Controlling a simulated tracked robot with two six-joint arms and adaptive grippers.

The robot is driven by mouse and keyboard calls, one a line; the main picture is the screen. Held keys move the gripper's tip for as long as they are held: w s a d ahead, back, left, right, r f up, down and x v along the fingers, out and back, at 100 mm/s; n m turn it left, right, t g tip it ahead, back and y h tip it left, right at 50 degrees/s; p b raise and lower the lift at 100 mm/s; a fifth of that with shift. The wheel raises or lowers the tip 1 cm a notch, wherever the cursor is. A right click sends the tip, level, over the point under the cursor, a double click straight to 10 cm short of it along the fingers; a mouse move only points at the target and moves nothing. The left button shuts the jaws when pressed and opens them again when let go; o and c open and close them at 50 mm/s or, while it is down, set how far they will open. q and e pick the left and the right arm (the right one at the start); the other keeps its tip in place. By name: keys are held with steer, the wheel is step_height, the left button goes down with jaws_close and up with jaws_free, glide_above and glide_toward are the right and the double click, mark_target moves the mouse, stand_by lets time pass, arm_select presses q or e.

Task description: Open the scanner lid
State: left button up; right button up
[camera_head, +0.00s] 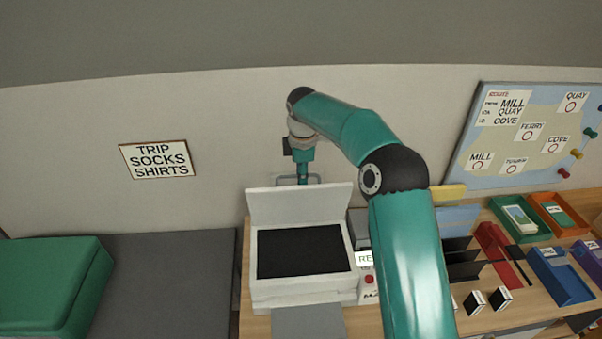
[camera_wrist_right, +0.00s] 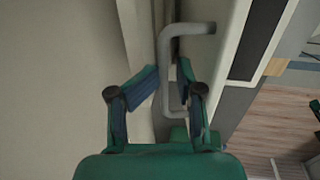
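The scanner (camera_head: 300,288) is a white box with a dark glass top, at the left end of the desk. Its white lid (camera_head: 298,205) stands raised at the back, and the dark glass is uncovered. A grey bar handle (camera_head: 318,178) shows at the lid's top edge; it also shows in the right wrist view (camera_wrist_right: 168,80). My right gripper (camera_head: 303,179) is at this handle, partly hidden behind the lid. In the right wrist view its fingers (camera_wrist_right: 170,70) lean inward on both sides of the bar and look shut on it. My left gripper is not in view.
A grey sheet-like panel (camera_head: 308,322) lies in front of the scanner. A small box with a red button (camera_head: 368,280) stands close on its right. Trays (camera_head: 556,280) and dark upright dividers fill the desk's right side. A bed (camera_head: 165,285) with a green cushion (camera_head: 50,285) is at left.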

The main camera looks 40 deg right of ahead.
step_height(320, 180, up, 11)
steer(key=s+a, duration=0.1)
steer(key=shift+s+a+r, duration=0.15)
steer(key=shift+s+r, duration=0.05)
steer(key=shift+s, duration=0.2)
stand_by(0.4)
